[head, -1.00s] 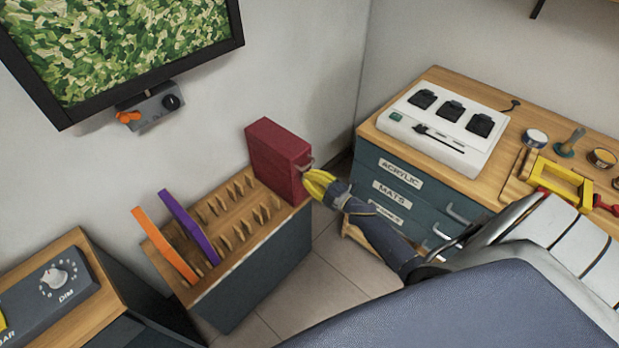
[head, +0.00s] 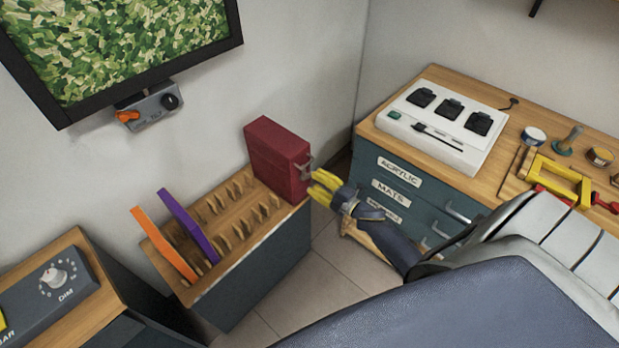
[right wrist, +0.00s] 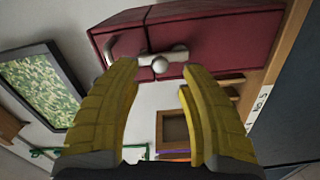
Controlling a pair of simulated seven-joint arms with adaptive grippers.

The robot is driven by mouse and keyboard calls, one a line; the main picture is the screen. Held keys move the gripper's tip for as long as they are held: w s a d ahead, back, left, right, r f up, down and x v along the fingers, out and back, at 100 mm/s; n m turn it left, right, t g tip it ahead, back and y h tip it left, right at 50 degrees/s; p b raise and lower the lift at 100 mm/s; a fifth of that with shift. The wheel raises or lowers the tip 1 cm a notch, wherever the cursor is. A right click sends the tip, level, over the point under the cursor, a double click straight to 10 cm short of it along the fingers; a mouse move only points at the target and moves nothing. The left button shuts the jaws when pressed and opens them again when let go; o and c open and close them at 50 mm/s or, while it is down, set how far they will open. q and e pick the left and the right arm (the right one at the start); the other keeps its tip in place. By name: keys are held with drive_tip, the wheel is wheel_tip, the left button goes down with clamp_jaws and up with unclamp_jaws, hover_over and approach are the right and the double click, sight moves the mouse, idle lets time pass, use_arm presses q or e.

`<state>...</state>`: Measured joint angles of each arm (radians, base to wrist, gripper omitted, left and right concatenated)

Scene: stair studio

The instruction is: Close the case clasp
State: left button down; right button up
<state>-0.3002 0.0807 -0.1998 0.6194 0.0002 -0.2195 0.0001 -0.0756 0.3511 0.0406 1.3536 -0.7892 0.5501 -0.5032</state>
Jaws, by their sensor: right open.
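The dark red case (head: 278,158) stands upright at the back right end of the wooden slotted rack. Its silver clasp (head: 306,168) is on the narrow side facing my right arm. In the right wrist view the case (right wrist: 215,32) fills the top, and the clasp (right wrist: 161,63) shows as a silver lever with a round knob, with a curved metal piece to its left. I cannot tell whether the clasp is fully closed. My right gripper (head: 316,184) has yellow fingers and is open and empty, just off the clasp. My left gripper is not in view.
The slotted rack (head: 235,262) also holds an orange panel (head: 165,246) and a purple panel (head: 190,228). A drawer cabinet (head: 375,137) with a white charger unit (head: 440,128) and tools stands at the right. A dimmer box (head: 50,285) is at lower left. Floor shows between rack and cabinet.

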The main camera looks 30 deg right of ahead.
drive_tip(key=v, duration=0.8)
drive_tip(key=shift+s, duration=0.15)
drive_tip(key=s+d+f+m+g+h, duration=0.2)
drive_tip(key=d+f+m+h, duration=0.25)
drive_tip(key=f, duration=0.55)
drive_tip(key=s+f+m+g+h, duration=0.1)
drive_tip(key=s+f+m+g, duration=0.2)
drive_tip(key=s+f, duration=0.45)
drive_tip(key=s+f+m+g+h, duration=0.1)
drive_tip(key=s+f+m+g, duration=0.2)
drive_tip(key=f, duration=0.7)
drive_tip(key=s+a+f+m+g, duration=0.25)
drive_tip(key=s+f, duration=0.35)
drive_tip(key=s, duration=0.3)
drive_tip(key=s+a+f+m+g, duration=0.1)
drive_tip(key=s+a+f+g, duration=0.1)
drive_tip(key=s+a+f, duration=0.4)
drive_tip(key=s+a+f+g, duration=0.1)
drive_tip(key=s+a+f, duration=0.2)
drive_tip(key=s, duration=0.6)
drive_tip(key=s+a+f+g+y, duration=0.1)
drive_tip(key=s+a+f+g, duration=0.1)
drive_tip(key=s+a, duration=0.5)
drive_tip(key=shift+s+f+m, duration=0.3)
drive_tip(key=shift+s+f, duration=0.35)
drive_tip(key=shift+s, duration=0.5)
drive_tip(key=shift+g+y, duration=0.25)
